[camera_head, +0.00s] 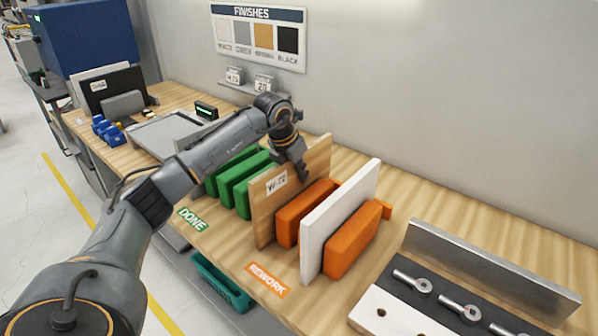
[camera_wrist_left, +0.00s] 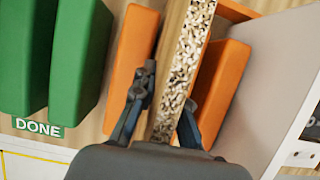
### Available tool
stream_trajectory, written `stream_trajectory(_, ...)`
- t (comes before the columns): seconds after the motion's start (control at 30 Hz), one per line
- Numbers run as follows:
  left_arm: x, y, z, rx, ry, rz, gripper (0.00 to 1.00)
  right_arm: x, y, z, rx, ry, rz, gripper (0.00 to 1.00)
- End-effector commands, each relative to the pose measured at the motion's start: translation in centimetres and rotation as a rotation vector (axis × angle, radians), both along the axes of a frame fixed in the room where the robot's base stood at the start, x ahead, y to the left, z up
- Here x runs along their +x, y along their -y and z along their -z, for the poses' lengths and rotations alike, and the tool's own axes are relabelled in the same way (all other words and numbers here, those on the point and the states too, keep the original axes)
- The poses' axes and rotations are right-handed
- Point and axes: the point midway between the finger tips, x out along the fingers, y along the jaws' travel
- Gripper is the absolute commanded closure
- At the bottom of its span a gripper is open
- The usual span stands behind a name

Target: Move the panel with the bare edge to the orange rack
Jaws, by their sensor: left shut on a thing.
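The wooden panel (camera_head: 316,158) with the label W-72 stands upright between the green rack (camera_head: 248,192) and the visible orange dividers. In the left wrist view its top edge is bare, speckled chipboard (camera_wrist_left: 186,55). My left gripper (camera_head: 301,170) is shut on this panel from above, one finger on each side. In the left wrist view the panel lies between two dividers of the orange rack (camera_wrist_left: 222,85); the left divider is hidden behind the panel in the head view. I cannot tell whether its bottom touches the rack base. My right gripper is not in view.
A white panel (camera_head: 340,212) stands between the orange dividers (camera_head: 352,243) to the right. DONE (camera_head: 192,219) and REWORK (camera_head: 267,279) signs mark the table front. A metal fixture (camera_head: 480,270) is at the right. The wall with the finishes board (camera_head: 258,38) is behind.

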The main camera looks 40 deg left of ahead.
Motion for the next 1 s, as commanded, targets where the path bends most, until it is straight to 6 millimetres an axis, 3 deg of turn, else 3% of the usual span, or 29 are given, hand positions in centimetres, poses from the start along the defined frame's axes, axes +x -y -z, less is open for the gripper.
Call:
stream_trajectory(0.37, 0.08, -0.01, -0.24, 0.0, 0.005, 0.0, 1.0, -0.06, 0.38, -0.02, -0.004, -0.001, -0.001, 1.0)
stream_trajectory(0.4, 0.08, -0.01, -0.24, 0.0, 0.005, 0.0, 0.84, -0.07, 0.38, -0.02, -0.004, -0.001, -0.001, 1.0)
stream_trajectory(0.53, 0.06, -0.02, -0.2, 0.0, 0.004, 0.0, 0.6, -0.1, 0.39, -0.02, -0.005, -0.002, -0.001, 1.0)
stream_trajectory(0.83, -0.05, 0.0, 0.07, 0.0, -0.003, 0.0, 0.6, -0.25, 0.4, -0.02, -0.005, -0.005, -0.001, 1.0)
stream_trajectory(1.0, -0.02, 0.0, -0.87, 0.0, -0.001, 0.0, 0.6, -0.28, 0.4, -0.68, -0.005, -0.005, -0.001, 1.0)
